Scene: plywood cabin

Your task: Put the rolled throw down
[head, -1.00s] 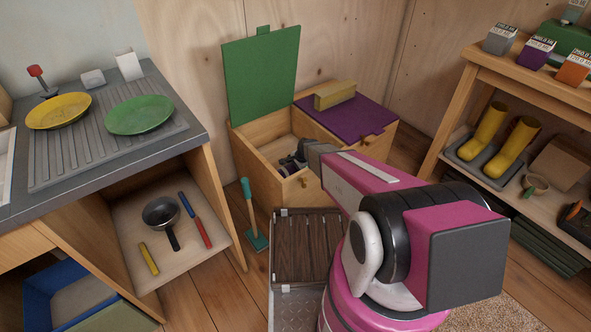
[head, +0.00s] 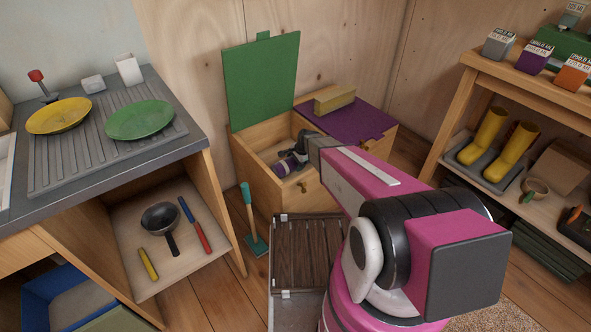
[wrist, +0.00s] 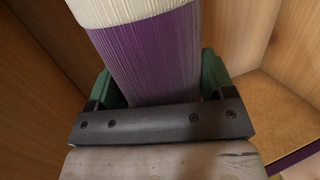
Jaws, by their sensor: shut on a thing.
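The rolled throw (wrist: 145,50) is purple with a cream end. My gripper (wrist: 158,88) is shut on it, with a green finger on each side in the wrist view. In the head view, the throw (head: 285,166) shows as a small purple and pale roll below my gripper (head: 296,156), at the open left compartment of the wooden chest (head: 262,185). Wooden walls surround it in the wrist view. I cannot tell whether its lower end touches the compartment floor.
The green lid (head: 262,80) stands open. The purple lid (head: 345,119) is shut, with a yellow block (head: 334,99) on it. A teal-handled tool (head: 250,215) stands before the chest. A counter (head: 150,70) is left, a shelf (head: 520,85) right.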

